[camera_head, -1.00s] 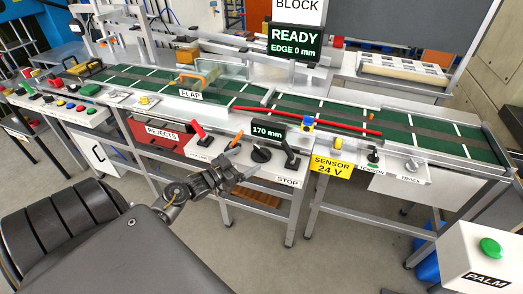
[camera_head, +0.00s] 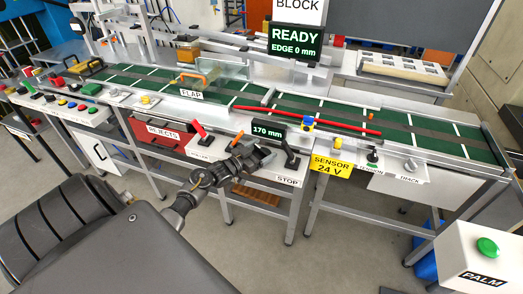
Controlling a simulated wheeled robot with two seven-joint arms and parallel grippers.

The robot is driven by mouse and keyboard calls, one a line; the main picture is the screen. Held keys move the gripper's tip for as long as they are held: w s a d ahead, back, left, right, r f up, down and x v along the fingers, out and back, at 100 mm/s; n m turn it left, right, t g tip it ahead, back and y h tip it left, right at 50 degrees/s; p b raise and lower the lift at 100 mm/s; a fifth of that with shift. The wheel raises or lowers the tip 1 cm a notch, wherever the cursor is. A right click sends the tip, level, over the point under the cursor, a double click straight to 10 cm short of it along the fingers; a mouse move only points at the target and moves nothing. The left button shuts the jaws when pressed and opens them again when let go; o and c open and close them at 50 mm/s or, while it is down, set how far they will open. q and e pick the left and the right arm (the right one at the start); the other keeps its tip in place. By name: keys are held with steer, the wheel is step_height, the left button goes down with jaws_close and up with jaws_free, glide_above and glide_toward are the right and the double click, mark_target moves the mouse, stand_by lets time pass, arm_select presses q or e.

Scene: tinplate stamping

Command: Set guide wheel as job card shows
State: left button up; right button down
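The small display (camera_head: 267,130) on the conveyor's front panel reads 170 mm. In the earlier picture a round black knob, apparently the guide wheel, sits just below this display; now my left gripper (camera_head: 262,156) is in front of that spot and hides most or all of it. I cannot tell whether the fingers touch the knob or whether they are open. The larger screen (camera_head: 295,41) reads READY, EDGE 0 mm. A sign (camera_head: 299,8) above it reads BLOCK. I cannot make out a job card. My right gripper is not in view.
A black stop lever (camera_head: 291,158) stands right of my gripper, and a red lever (camera_head: 200,131) to its left. A red guide bar (camera_head: 330,123) lies along the green belt (camera_head: 400,133). A yellow sensor sign (camera_head: 331,166) hangs at the front. A palm-button box (camera_head: 475,260) stands at lower right.

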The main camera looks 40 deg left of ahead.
arm_select(q)
steer(key=c, duration=0.6)
steer(key=shift+r+n+y+p, duration=0.15)
steer(key=shift+n+y+p, duration=0.35)
steer(key=shift+y+p, duration=0.25)
steer(key=shift+d+n+y+p, duration=0.1)
steer(key=shift+n+y+p, duration=0.3)
steer(key=shift+n+y, duration=0.55)
steer(key=n+y, duration=0.1)
steer(key=y, duration=0.2)
steer(key=shift+n+p, duration=0.25)
steer(key=shift+p, duration=0.15)
steer(key=shift+n+y, duration=0.7)
steer(key=shift+y, duration=0.6)
steer(key=shift+f+g, duration=0.2)
steer(key=shift+g, duration=0.1)
steer(key=o, duration=1)
